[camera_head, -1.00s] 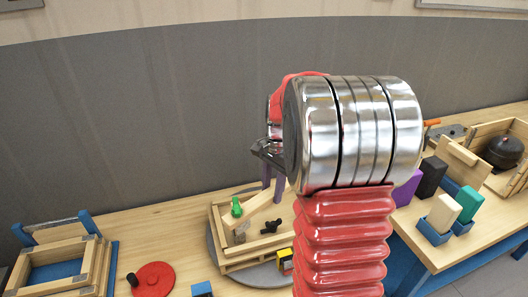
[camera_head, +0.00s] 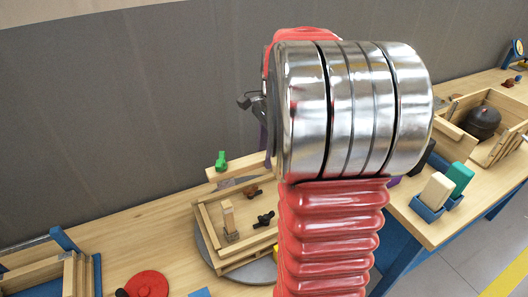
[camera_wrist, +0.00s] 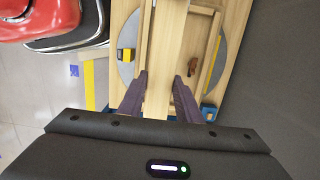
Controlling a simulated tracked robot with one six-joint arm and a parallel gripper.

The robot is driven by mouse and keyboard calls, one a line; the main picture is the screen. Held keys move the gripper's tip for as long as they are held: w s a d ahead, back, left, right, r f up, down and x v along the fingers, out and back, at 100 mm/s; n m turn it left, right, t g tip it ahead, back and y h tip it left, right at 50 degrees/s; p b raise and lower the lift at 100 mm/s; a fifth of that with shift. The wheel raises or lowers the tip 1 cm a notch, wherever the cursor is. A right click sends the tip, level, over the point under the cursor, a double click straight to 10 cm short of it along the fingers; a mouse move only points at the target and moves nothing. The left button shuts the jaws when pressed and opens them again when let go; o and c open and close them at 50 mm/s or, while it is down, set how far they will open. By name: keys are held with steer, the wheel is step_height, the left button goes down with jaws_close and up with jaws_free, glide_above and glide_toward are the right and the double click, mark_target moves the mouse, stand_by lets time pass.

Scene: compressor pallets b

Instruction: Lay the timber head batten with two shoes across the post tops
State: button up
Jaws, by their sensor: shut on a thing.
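The timber head batten (camera_head: 238,168) is a pale wooden bar, held tilted above the low wooden frame (camera_head: 209,232). In the head view my arm hides most of the gripper and the batten's right part. A short upright post (camera_head: 228,214) with a grey bracket stands inside the frame, below the batten. Other posts cannot be told apart.
A green part (camera_head: 221,161) sits at the batten's left end. A black knob (camera_head: 264,219) lies in the frame, on a grey disc (camera_head: 256,272). A red disc (camera_head: 147,284) lies at left. Blue-held blocks (camera_head: 437,189) and a crate with a dark compressor (camera_head: 482,121) stand at right.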

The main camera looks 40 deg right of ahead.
steer(key=shift+a, duration=0.1)
step_height(320, 180, down, 8)
stand_by(0.9)
steer(key=shift+f, duration=1.9)
stand_by(1.2)
steer(key=o, duration=0.9)
steer(key=shift+r, duration=0.1)
steer(key=shift+r, duration=4.4)
steer(key=shift+n, duration=0.3)
